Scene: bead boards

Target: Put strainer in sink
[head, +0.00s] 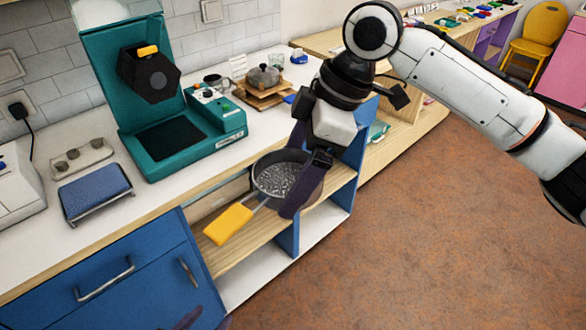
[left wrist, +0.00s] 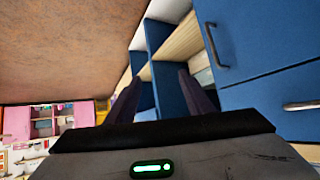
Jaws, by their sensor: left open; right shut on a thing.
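The strainer (head: 278,180) is a round grey mesh bowl with a yellow handle, in the head view in front of the open shelf unit. My right gripper (head: 308,185) is shut on the strainer at the right side of its rim; the gripper partly hides that side. The handle points down and left. My left gripper (head: 190,321) shows only its dark fingertips at the bottom edge of the head view. In the left wrist view my left gripper (left wrist: 162,95) is open with nothing between its fingers. I cannot make out a sink for certain.
A teal machine (head: 226,127) with a dark square recess stands on the white counter (head: 60,228). A blue sponge-like block on a rack (head: 95,192) lies to its left. Blue cabinets (head: 150,275) and open shelves (head: 325,218) are below. The brown floor (head: 430,240) is clear.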

